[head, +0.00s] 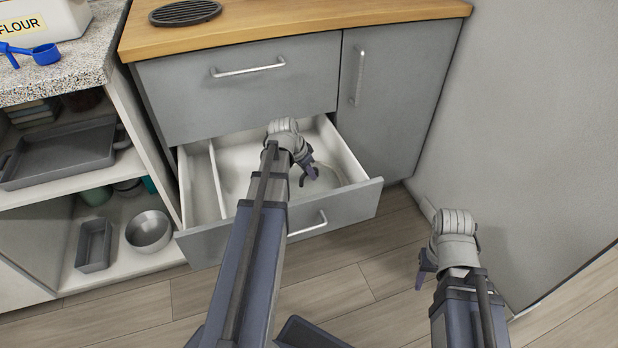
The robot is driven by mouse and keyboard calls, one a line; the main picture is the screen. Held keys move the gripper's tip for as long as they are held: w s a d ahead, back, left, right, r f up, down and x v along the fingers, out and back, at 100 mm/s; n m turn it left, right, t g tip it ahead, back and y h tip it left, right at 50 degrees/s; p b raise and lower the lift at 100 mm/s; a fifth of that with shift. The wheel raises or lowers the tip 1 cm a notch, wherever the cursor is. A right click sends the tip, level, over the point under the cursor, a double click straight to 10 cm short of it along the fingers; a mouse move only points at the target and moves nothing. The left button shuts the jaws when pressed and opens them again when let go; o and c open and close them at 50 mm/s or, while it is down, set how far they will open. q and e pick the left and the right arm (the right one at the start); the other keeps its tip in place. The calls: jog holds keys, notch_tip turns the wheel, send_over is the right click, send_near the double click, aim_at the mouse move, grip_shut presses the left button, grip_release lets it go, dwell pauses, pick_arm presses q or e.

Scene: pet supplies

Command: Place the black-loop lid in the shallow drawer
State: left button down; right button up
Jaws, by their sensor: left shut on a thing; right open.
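The lower drawer (335,211) of the grey cabinet is pulled open. Its white inside has a divider (216,178) toward the left. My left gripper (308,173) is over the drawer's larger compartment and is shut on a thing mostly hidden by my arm. A pale, rounded shape (237,168) shows in that compartment left of my arm; it looks like the lid, but its black loop is not clear. I cannot tell whether it rests on the drawer floor. My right gripper (424,270) is open and empty, out to the right of the drawer above the floor.
The closed upper drawer (240,88) is above the open one, with a closed door (395,100) to its right. A black round trivet (185,12) lies on the wooden top. Left shelves hold a tray (60,155), a metal bowl (148,231) and a loaf tin (94,246).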

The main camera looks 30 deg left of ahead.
pick_arm(q)
jog(key=shift+r, duration=0.1)
jog(key=shift+f, duration=0.2)
jog(key=c, duration=0.8)
grip_release()
jog(key=shift+c, duration=0.2)
jog(key=shift+r, duration=0.1)
jog(key=p+v, duration=1.1)
jog(key=v, duration=0.1)
jog(key=shift+r, duration=0.1)
